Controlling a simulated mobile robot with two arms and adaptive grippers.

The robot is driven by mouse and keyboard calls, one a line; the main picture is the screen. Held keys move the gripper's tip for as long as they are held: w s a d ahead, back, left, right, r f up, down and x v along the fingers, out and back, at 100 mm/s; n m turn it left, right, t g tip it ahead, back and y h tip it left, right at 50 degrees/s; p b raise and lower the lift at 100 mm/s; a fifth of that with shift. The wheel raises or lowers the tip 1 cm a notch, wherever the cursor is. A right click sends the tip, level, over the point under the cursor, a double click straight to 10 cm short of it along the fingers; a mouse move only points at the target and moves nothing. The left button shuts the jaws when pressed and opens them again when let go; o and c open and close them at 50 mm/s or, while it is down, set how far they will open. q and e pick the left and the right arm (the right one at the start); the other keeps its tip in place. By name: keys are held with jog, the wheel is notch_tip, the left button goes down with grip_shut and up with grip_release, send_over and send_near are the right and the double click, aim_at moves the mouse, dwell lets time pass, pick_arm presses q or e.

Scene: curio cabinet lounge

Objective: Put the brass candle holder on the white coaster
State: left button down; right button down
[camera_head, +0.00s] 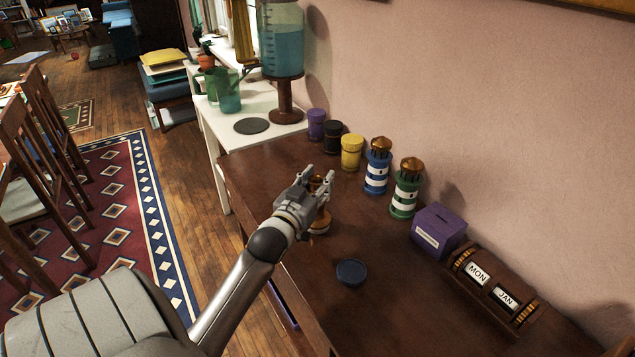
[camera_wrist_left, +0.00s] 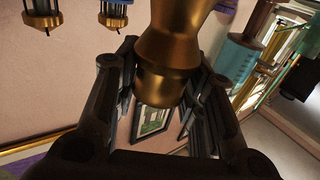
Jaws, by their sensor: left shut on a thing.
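My left gripper (camera_head: 318,179) is shut on the brass candle holder (camera_head: 320,222) over the dark wooden table's left part. The gripper covers much of the holder, and its base shows below the fingers. I cannot tell whether the base touches the table. In the left wrist view the brass candle holder (camera_wrist_left: 170,45) stands between the two fingers (camera_wrist_left: 162,92). A dark blue round disc (camera_head: 351,272) lies on the table nearer to me than the holder. My right gripper is not in view.
Blue (camera_head: 376,170) and green (camera_head: 406,190) striped lighthouses, a purple box (camera_head: 438,231) and a calendar block (camera_head: 490,285) line the wall side. Purple, black and yellow jars (camera_head: 351,153) stand farther back. A white table (camera_head: 225,140) behind bears a dark grey disc (camera_head: 251,126) and a dispenser (camera_head: 284,50).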

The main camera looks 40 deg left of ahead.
pick_arm(q)
jog(key=shift+f, duration=0.15)
jog(key=c, duration=1.4)
grip_release()
jog(key=shift+f, duration=0.15)
jog(key=o, duration=0.5)
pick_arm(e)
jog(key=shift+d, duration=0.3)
pick_arm(q)
jog(key=shift+b+v, duration=0.55)
jog(key=shift+v, duration=5.5)
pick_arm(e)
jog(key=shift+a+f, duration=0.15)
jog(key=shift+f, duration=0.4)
pick_arm(q)
jog(key=shift+d, duration=0.1)
